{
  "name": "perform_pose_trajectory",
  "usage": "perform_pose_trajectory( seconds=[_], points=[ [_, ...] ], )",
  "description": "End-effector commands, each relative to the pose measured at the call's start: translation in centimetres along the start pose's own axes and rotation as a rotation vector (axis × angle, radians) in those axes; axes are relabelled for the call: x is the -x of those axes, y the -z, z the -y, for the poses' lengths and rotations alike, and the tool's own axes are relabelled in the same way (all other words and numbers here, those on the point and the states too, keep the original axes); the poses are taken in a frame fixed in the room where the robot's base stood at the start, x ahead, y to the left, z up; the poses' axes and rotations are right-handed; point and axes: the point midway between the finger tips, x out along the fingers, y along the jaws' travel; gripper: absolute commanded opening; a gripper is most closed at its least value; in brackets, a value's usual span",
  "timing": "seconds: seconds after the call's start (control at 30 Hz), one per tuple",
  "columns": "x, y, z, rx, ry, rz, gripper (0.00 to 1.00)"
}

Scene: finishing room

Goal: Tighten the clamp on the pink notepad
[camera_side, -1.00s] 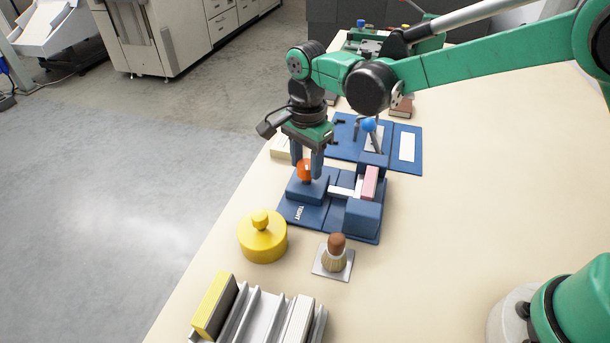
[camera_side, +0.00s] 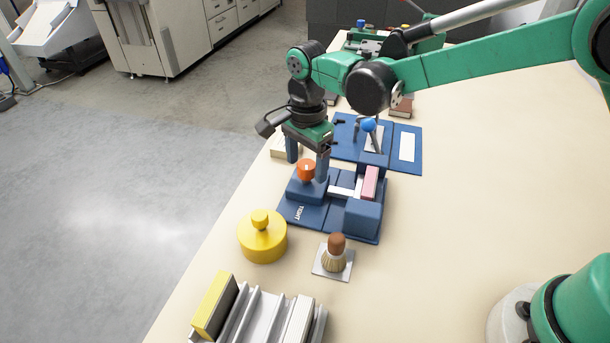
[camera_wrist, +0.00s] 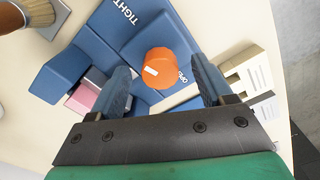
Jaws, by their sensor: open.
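The orange knob (camera_side: 306,170) sits on the blue clamp (camera_side: 362,218), which carries a TIGHT label. In the wrist view the orange knob (camera_wrist: 160,68) shows a white mark on its left side, with an OPEN label beside it on the right. The pink notepad (camera_side: 370,183) stands upright in the clamp beside a white bar (camera_side: 344,192); I cannot tell whether they touch. It also shows in the wrist view (camera_wrist: 82,98), partly hidden. My gripper (camera_side: 307,171) is open, its fingers spread on either side of the knob with gaps.
A yellow lidded pot (camera_side: 263,240) and a brush on a small plate (camera_side: 334,258) stand in front of the clamp. A grey rack (camera_side: 262,313) is nearer. Another blue fixture (camera_side: 406,148) with a blue-knobbed lever lies behind. The table's right side is clear.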

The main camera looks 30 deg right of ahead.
Motion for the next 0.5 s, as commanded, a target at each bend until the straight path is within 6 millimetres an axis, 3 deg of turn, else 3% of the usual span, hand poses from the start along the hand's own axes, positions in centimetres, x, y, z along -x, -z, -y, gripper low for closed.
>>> perform_pose_trajectory(
  seconds=[0.5],
  points=[
    [5.5, 0.0, 0.0, 0.000, 0.000, 0.000, 0.73]
  ],
)
